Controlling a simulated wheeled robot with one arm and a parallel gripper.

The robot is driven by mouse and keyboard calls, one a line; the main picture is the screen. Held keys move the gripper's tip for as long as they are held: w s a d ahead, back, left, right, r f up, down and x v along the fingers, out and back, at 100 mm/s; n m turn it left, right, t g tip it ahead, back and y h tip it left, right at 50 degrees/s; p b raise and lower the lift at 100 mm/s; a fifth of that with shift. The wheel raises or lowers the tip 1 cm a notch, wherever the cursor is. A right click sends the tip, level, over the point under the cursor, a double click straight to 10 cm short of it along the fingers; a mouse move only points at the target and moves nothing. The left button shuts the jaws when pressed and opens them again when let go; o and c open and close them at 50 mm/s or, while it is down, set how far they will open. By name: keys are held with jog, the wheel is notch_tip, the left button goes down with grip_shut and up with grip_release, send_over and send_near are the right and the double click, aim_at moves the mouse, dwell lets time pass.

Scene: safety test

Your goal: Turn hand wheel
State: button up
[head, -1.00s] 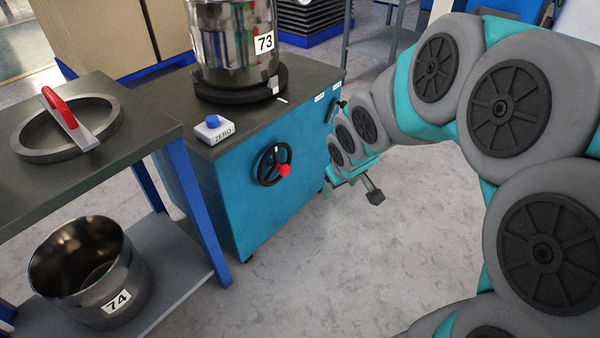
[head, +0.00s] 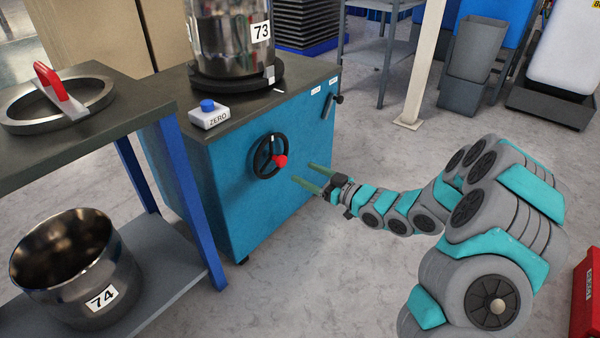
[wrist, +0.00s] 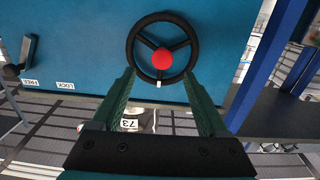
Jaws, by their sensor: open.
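The hand wheel (head: 271,156) is a black spoked ring with a red knob (head: 281,160) on the front of the blue cabinet (head: 240,200). A white mark shows on its rim. My gripper (head: 314,176) is open and empty, just to the right of the wheel and apart from it in the head view. In the wrist view the wheel (wrist: 142,49) is ahead, with the red knob (wrist: 164,60) near its middle. The green fingers of my gripper (wrist: 162,90) point toward it, one on each side of its lower part.
A lever with FREE and LOCK labels (wrist: 48,84) is on the same cabinet face. A ZERO button box (head: 210,114) and pot 73 (head: 232,45) stand on top. A shelf table (head: 80,140) is at left.

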aim_at(284, 162)
jog(key=shift+y, duration=0.3)
jog(key=shift+x, duration=3.75)
jog(key=shift+s+a, duration=0.1)
grip_shut()
